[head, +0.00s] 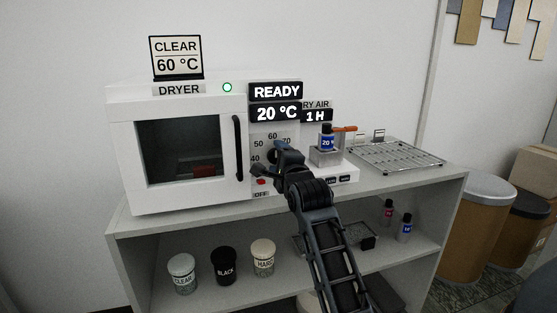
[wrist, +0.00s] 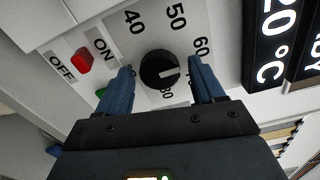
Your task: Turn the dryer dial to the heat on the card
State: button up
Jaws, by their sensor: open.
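The dryer (head: 175,105) is a white cabinet with a dark window. The card (head: 176,57) on top reads CLEAR 60 °C. The black round dial (wrist: 152,62) has a white pointer line, which points right in the wrist view, toward my right finger. Numbers 40, 50 and 60 show around it; another below is partly covered. My gripper (wrist: 160,68) is open, one finger on each side of the dial; I cannot tell whether they touch it. In the head view my gripper (head: 271,160) is at the dryer's control panel, hiding part of the dial.
The display (head: 276,102) reads READY and 20 °C. A red switch (wrist: 82,60) sits beside the dial near ON and OFF labels. A blue-labelled bottle (head: 327,139) and a wire rack (head: 397,157) stand to the right. Labelled jars (head: 224,266) sit on the lower shelf.

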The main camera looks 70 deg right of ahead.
jog(key=v, duration=0.8)
jog(key=shift+b, duration=0.45)
jog(key=shift+f, duration=0.1)
jog(key=s+a+f+n+t+y+p, duration=0.1)
jog(key=s+a+f+n+y, duration=0.1)
jog(key=a+f+n, duration=0.4)
jog(key=s+a+f+n+t+y, duration=0.1)
jog(key=s+a+n+y, duration=0.15)
jog(key=a+n, duration=0.4)
jog(key=s+a+f+n+t+y+p, duration=0.1)
jog(key=a+f+n+y, duration=0.25)
jog(key=a, duration=0.55)
jog(key=s+a+r+n+y+p, duration=0.1)
jog(key=s+a+n+y, duration=0.4)
jog(key=s+a+n, duration=0.9)
jog(key=s+a, duration=0.2)
jog(key=s, duration=0.1)
jog(key=shift+s+y+p, duration=0.3)
jog(key=shift+y, duration=0.1)
